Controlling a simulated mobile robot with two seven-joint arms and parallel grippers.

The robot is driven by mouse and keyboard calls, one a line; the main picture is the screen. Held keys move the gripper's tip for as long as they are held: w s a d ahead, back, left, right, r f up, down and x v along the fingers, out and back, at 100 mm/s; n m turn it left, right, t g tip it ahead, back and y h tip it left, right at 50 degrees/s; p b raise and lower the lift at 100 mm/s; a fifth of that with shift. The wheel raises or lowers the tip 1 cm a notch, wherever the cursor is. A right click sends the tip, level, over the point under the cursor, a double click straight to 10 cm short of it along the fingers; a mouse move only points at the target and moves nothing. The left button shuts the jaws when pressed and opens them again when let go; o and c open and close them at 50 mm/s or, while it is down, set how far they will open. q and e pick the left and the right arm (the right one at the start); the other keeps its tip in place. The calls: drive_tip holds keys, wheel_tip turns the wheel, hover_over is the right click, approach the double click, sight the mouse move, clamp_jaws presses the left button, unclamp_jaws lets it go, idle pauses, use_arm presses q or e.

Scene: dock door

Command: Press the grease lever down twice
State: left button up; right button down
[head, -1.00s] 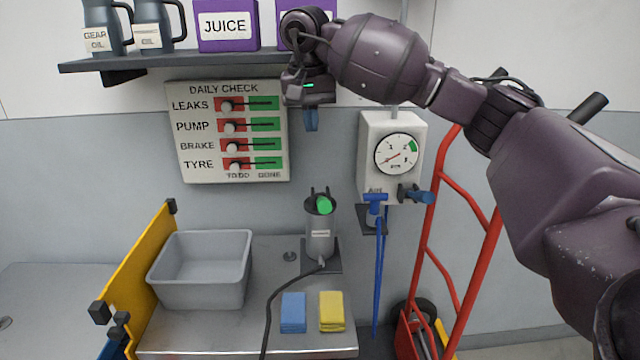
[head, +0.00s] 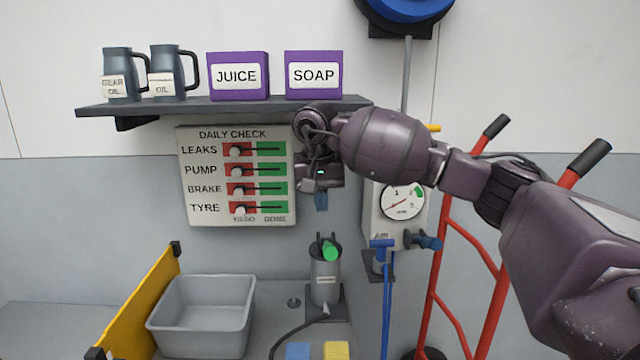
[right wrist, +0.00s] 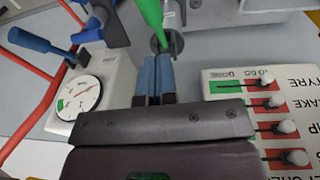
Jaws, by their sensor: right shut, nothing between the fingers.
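The grease pump (head: 325,282) is an upright grey cylinder on a dark base at the back of the bench. Its lever has a green grip (head: 329,250) at the top, tilted upward. My right gripper (head: 321,203) points down above the grip, apart from it. Its blue fingers are shut with nothing between them. In the right wrist view, the green grip (right wrist: 150,12) shows just beyond the fingertips (right wrist: 155,62), and most of the pump is hidden or out of frame. My left gripper is not in view.
The daily check board (head: 237,178) is on the wall close left of my gripper. The gauge box (head: 385,215) is close right, with a red hand truck (head: 455,240) beyond. A shelf (head: 225,106) is above. A grey bin (head: 203,315) stands left of the pump.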

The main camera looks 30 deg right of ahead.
sight(327, 245)
drive_tip(key=f, duration=0.2)
drive_tip(key=s+f, duration=0.1)
drive_tip(key=f, duration=0.1)
drive_tip(key=shift+d+f, duration=0.1)
drive_tip(key=shift+f, duration=0.3)
drive_tip(key=shift+s+f, duration=0.35)
drive_tip(key=shift+f, duration=0.3)
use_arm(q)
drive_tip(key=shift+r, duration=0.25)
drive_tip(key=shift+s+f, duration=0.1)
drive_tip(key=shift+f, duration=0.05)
use_arm(e)
drive_tip(key=shift+f, duration=0.1)
